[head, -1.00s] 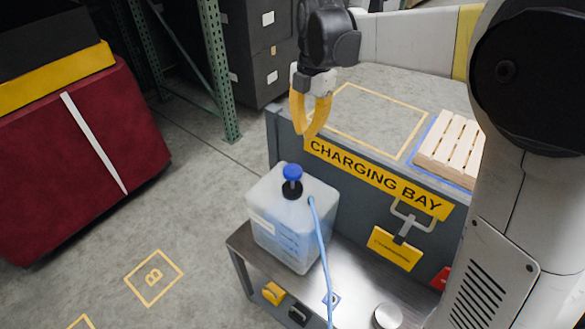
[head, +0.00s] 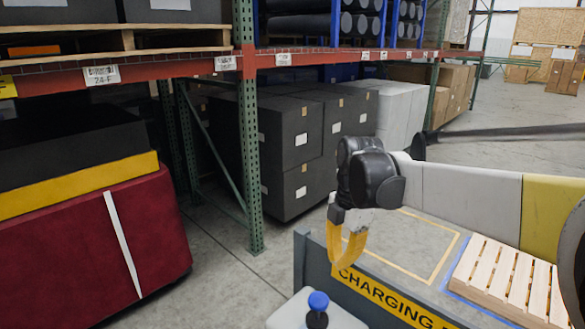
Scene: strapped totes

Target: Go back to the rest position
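My gripper (head: 345,262) has yellow fingers that point down from the dark wrist at the middle of the head view. The fingers bow apart near the top and their tips meet at the bottom. They appear shut with nothing between them. The gripper hangs by the near left corner of the charging bay (head: 402,305), over its yellow label. My arm reaches in from the right, roughly level.
A wooden pallet (head: 510,283) lies to the right. A dark red block (head: 160,235) stands left. Shelving with a green upright (head: 248,150) and dark boxes (head: 290,135) is behind.

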